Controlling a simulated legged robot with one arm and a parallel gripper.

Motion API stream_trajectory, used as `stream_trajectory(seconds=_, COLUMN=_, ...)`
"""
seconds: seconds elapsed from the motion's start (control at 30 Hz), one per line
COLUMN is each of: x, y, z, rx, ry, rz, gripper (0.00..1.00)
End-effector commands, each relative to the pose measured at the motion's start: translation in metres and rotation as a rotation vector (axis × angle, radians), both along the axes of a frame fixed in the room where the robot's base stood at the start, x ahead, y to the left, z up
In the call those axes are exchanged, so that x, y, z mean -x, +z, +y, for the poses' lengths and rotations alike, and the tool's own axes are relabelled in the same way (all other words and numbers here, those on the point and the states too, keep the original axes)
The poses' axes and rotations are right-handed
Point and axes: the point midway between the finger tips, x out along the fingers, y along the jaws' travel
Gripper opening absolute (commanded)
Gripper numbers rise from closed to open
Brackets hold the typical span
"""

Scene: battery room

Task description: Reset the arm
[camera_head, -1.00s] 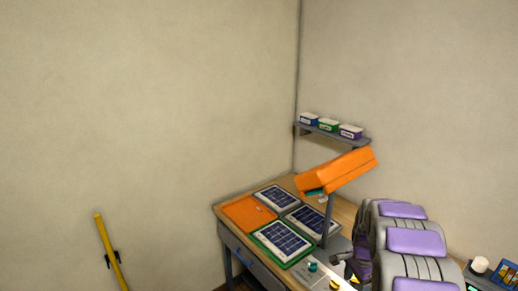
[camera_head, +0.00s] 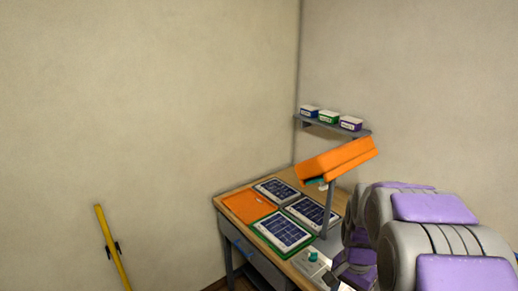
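My arm (camera_head: 435,235), grey with purple pads, fills the lower right of the head view. It rises in front of the right part of the desk. The end of the arm shows only as dark grey parts near the desk's front right edge, partly cut off by the picture's bottom. The fingertips cannot be made out, so I cannot tell whether my gripper is open or shut, or whether it holds anything.
A wooden desk (camera_head: 228,196) holds several panels, an orange plate (camera_head: 247,205) and a control box (camera_head: 311,262). An orange lamp-like hood (camera_head: 336,160) stands over it. A wall shelf (camera_head: 335,128) bears three small boxes. A yellow pole (camera_head: 112,245) stands left. Free wall lies between.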

Motion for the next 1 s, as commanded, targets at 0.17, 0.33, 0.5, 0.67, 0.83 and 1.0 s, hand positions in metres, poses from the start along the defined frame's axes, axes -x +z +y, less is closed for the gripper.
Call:
stream_trajectory(seconds=0.17, x=0.056, y=0.014, z=0.026, rx=-0.014, ry=0.173, rz=0.019, gripper=0.69)
stream_trajectory(seconds=0.33, x=0.111, y=0.021, z=0.046, rx=-0.031, ry=0.341, rz=0.037, gripper=0.69)
stream_trajectory(seconds=0.5, x=0.168, y=0.019, z=0.063, rx=-0.051, ry=0.513, rz=0.059, gripper=0.69)
stream_trajectory(seconds=0.67, x=0.219, y=0.013, z=0.073, rx=-0.069, ry=0.666, rz=0.076, gripper=0.69)
stream_trajectory(seconds=0.83, x=0.255, y=0.006, z=0.079, rx=-0.082, ry=0.781, rz=0.089, gripper=0.69)
stream_trajectory(seconds=1.0, x=0.269, y=0.003, z=0.080, rx=-0.088, ry=0.826, rz=0.094, gripper=0.69)
